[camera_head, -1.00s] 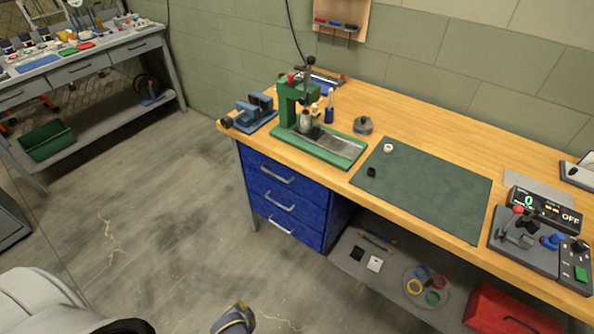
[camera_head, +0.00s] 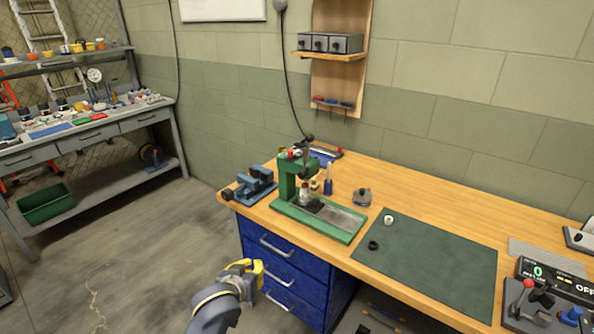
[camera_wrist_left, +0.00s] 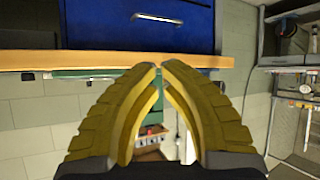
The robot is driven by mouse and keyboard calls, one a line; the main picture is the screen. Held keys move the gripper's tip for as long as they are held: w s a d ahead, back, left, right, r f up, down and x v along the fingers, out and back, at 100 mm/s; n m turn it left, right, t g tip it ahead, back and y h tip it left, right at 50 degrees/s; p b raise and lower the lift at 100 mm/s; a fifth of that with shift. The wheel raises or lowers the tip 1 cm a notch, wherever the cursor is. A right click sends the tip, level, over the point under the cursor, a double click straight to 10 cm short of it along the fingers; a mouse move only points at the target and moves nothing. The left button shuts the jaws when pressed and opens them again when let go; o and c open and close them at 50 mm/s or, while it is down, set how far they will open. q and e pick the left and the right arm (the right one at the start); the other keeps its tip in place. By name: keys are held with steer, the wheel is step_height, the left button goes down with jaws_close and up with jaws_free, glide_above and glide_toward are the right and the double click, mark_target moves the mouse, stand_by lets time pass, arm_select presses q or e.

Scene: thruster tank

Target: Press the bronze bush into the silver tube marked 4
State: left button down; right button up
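A green arbor press (camera_head: 284,180) stands at the back left of the bench. A silver cylindrical piece (camera_head: 305,193) is under its ram; I cannot tell whether it is a tube or part of the press, and no number is readable. A small tan piece (camera_head: 315,186) stands just behind it, too small to identify as the bronze bush. My left gripper (camera_head: 258,273) is in front of the blue drawers, below the bench top and apart from the press. In the left wrist view its yellow fingers (camera_wrist_left: 159,66) nearly meet at the tips, with nothing between them. My right gripper is not in view.
A green mat (camera_head: 430,262) holds a white ring (camera_head: 388,220) and a black ring (camera_head: 373,245). A control box (camera_head: 548,310) is at far right.

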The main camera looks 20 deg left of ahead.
arm_select(q)
steer(key=w+r+n+t+h, duration=0.25)
steer(key=w+r+n, duration=0.35)
steer(key=w+r, duration=0.8)
step_height(320, 180, up, 18)
steer(key=f+n+t+h, duration=0.1)
steer(key=n+t+h, duration=0.1)
steer(key=n+t, duration=0.25)
glide_above(306, 157)
steer(key=w+a, duration=0.3)
steer(key=a, duration=0.3)
steer(key=shift+s+d+f+n+g, duration=0.1)
steer(key=shift+s+d+n+g, duration=0.15)
steer(key=shift+s+d, duration=0.45)
steer(key=shift+s+d+f+n+g, duration=0.1)
steer(key=shift+s+d+n+g, duration=0.1)
steer(key=shift+s+d, duration=0.45)
steer(key=shift+w+d, duration=0.1)
steer(key=shift+d, duration=0.05)
steer(key=shift+d, duration=0.1)
steer(key=shift+d+r+m, duration=0.1)
steer(key=shift+d+m, duration=0.3)
steer(key=shift+m, duration=0.1)
